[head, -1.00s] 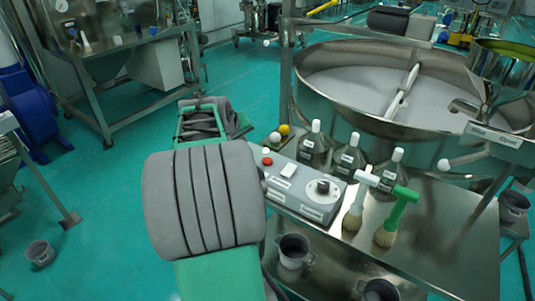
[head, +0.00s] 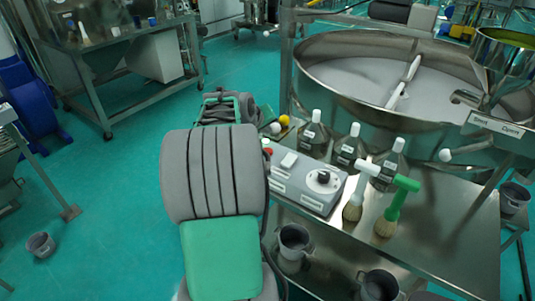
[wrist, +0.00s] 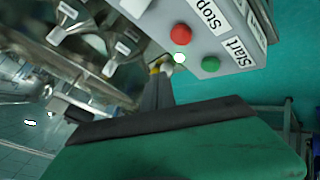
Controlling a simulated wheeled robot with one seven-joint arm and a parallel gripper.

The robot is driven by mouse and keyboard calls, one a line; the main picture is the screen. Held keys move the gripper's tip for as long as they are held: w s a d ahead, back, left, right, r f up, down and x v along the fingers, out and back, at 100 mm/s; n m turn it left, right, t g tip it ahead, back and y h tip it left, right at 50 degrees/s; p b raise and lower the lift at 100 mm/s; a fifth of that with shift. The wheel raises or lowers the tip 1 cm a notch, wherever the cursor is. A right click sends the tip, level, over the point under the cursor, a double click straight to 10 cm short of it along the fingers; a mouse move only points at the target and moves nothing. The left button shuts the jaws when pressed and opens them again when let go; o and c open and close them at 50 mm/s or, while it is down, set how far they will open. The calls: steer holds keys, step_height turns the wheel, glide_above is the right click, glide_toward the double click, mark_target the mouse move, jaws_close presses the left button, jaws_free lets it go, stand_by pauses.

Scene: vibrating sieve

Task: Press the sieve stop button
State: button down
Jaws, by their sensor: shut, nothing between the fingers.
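The red stop button (wrist: 181,32) is on the grey control box (wrist: 222,25), beside the label "Stop" in the wrist view. A green button (wrist: 210,64) sits by the label "Start", with a small white light (wrist: 179,58) near both. In the head view the red button (head: 267,151) shows at the left end of the box (head: 283,187), at the edge of my arm. My gripper (wrist: 158,80) is shut and empty in the wrist view, its tip below the red button in the picture and apart from it.
The round sieve (head: 325,95) is behind. White and yellow knobs (head: 284,120) stand behind the red button. A grey cup (head: 294,242) is below the tabletop.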

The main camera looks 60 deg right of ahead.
mark_target(266, 152)
step_height(266, 152, down, 5)
steer(key=b, duration=0.3)
steer(key=shift+f, duration=0.15)
stand_by(1.6)
steer(key=shift+f+b, duration=0.35)
steer(key=shift+f, duration=0.05)
steer(key=shift+f+b, duration=0.5)
steer(key=shift+f, duration=0.1)
stand_by(0.6)
steer(key=shift+r, duration=0.1)
steer(key=shift+r+p, duration=0.6)
steer(key=shift+r, duration=0.3)
steer(key=shift+r, duration=0.1)
steer(key=shift+r+p, duration=1.55)
steer(key=shift+r, duration=0.95)
